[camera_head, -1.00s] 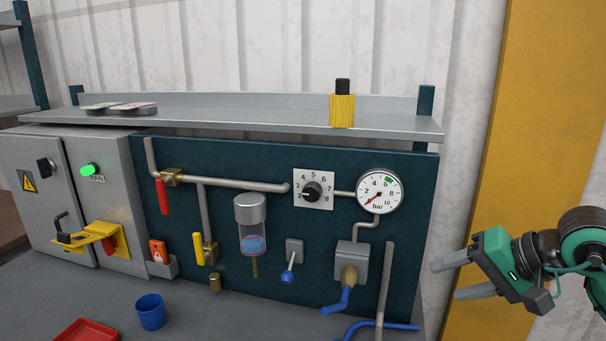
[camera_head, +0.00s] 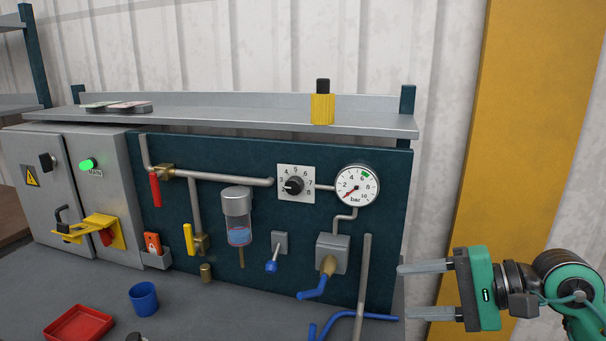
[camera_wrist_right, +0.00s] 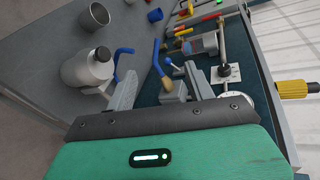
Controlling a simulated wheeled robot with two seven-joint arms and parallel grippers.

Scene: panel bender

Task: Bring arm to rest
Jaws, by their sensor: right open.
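My right gripper (camera_head: 425,290) is at the right of the head view, with its fingers pointing left and spread apart, nothing between them. It is to the right of the panel's lower right corner, in front of the yellow column. In the right wrist view its two fingers (camera_wrist_right: 165,92) also stand apart and empty, with the panel's fittings beyond them. My left gripper is in neither view.
The dark panel (camera_head: 330,160) carries a gauge (camera_head: 357,186), a dial (camera_head: 295,185), a blue-handled valve (camera_head: 314,290) and pipes. A blue cup (camera_head: 143,299) and red tray (camera_head: 78,326) are on the bench. The wrist view shows a grey bottle (camera_wrist_right: 88,70) and metal cup (camera_wrist_right: 94,16).

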